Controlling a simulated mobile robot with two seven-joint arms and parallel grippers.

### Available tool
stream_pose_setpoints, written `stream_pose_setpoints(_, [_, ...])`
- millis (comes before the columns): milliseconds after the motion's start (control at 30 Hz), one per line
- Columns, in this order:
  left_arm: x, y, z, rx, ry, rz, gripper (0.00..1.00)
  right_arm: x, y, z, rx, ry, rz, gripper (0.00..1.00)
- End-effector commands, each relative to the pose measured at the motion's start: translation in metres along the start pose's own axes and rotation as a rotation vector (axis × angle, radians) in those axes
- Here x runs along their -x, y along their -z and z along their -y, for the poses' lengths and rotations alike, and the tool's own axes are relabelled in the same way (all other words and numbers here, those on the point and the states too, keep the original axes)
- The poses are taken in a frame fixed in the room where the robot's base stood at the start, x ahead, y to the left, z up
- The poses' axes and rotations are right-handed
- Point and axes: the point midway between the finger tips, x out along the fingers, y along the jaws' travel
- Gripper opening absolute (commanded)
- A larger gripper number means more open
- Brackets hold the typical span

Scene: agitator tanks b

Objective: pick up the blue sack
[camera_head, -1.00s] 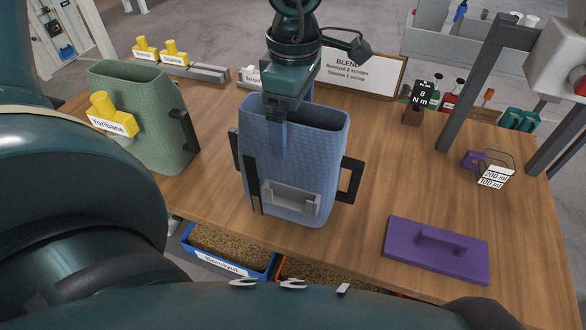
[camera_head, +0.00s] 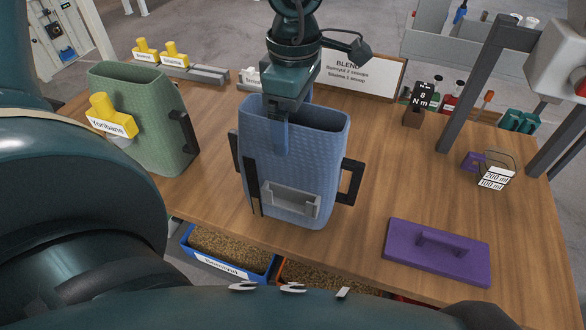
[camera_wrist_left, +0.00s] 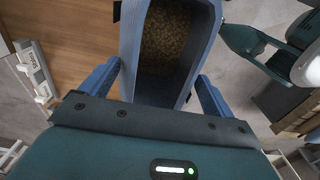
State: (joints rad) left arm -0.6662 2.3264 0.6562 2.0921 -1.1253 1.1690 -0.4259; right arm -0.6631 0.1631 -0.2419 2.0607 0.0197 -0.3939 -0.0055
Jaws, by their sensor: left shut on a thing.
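The blue sack (camera_head: 295,165) stands upright, open at the top, on the wooden table in the head view. It has black side handles and a grey holder on its front. My left gripper (camera_head: 290,118) points down at its top edge, one blue finger in front of the near wall and the other mostly hidden. It is shut on the sack. In the left wrist view the sack (camera_wrist_left: 132,35) lies between the two fingers of the left gripper (camera_wrist_left: 157,85), with brown grainy contents inside. My right gripper is not in view.
A green sack (camera_head: 150,135) with a yellow tag stands left on the table (camera_head: 370,225). A purple lid with a handle (camera_head: 438,252) lies right. A blend sign (camera_head: 365,75) and a grey frame (camera_head: 483,85) stand behind. Bins of grain (camera_head: 228,250) sit below the front edge.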

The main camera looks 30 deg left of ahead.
Motion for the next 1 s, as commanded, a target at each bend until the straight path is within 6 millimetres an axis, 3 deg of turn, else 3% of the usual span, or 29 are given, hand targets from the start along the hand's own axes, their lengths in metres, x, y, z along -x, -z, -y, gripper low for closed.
stream_pose_setpoints(467, [-0.0001, -0.0001, 0.0001, 0.000, 0.000, 0.000, 0.18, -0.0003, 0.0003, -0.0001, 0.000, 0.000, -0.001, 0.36])
stream_pose_setpoints(1000, [0.0057, -0.0008, -0.0007, -0.001, -0.004, 0.003, 0.17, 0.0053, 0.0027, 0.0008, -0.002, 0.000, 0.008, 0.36])
